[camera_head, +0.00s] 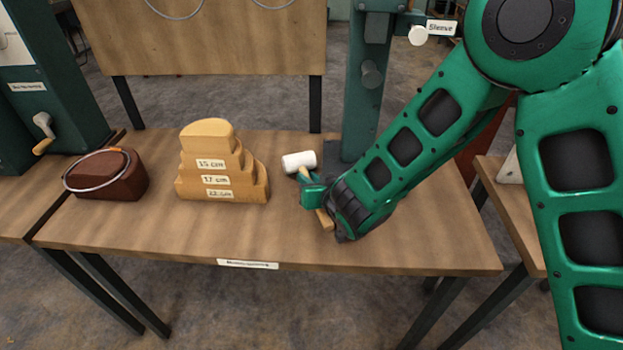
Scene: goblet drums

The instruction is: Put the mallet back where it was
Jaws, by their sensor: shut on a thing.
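The mallet has a white cylindrical head (299,161) and a light wooden handle (324,219). It is at the right part of the wooden table (130,228), right of the stepped wooden block. My gripper (312,196) is shut on the mallet's handle, with the head sticking out toward the back and the handle end toward the front. The middle of the handle is hidden by my gripper. I cannot tell whether the mallet touches the tabletop or is held just above it.
A stepped wooden block (222,170) with size labels stands mid-table. A dark red-brown block (112,182) with a metal ring (72,188) is at left. A green post (366,85) rises behind the mallet. The table's front strip is clear around a label (248,264).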

